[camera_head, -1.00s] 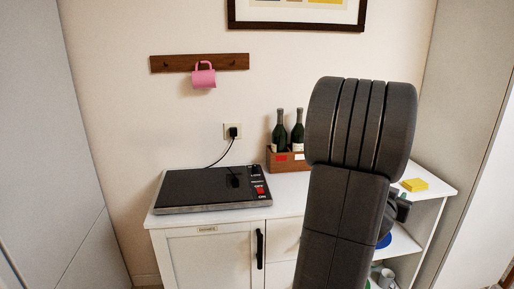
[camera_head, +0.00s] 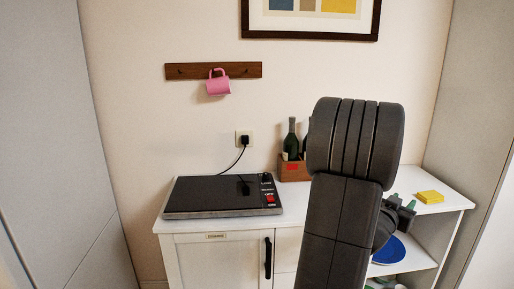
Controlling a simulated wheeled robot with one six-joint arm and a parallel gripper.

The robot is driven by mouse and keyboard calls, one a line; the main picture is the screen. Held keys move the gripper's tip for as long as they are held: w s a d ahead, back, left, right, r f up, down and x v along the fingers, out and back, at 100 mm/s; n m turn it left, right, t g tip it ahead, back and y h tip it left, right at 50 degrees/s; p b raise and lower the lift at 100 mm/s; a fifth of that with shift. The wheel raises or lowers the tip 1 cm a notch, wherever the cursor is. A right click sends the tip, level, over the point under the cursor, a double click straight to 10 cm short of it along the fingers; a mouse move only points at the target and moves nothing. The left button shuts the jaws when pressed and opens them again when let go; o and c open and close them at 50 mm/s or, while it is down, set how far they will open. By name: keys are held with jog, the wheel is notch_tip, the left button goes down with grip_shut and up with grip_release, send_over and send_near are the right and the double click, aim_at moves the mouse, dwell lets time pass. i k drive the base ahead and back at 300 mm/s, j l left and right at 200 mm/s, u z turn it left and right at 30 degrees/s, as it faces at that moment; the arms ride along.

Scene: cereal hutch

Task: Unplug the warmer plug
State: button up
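The black warmer plug (camera_head: 245,141) sits in the wall socket (camera_head: 239,134) above the hutch top. Its black cord (camera_head: 236,160) runs down to the warmer (camera_head: 215,197), a flat black plate with a metal edge and a red switch (camera_head: 270,198) at its right. My gripper (camera_head: 405,209) shows only in part, behind my arm at the right, beside the hutch's open shelves and well away from the plug. Its fingers are too small and too hidden to judge.
A wooden crate (camera_head: 291,172) with dark bottles stands right of the socket, partly behind my arm. A pink mug (camera_head: 217,86) hangs from a wall rack (camera_head: 188,72) above. A yellow block (camera_head: 430,197) lies on the hutch's right end. A blue plate (camera_head: 390,250) is on a shelf.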

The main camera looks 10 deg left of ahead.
aim_at(245, 139)
jog(key=u, duration=1.65)
jog(key=i+l+u, duration=0.15)
jog(key=i+l, duration=0.1)
jog(key=l, duration=0.25)
jog(key=i+l, duration=0.1)
jog(key=l, duration=0.25)
jog(key=i+l, duration=0.1)
jog(key=l, duration=0.25)
jog(key=i+l, duration=0.15)
jog(key=l, duration=0.2)
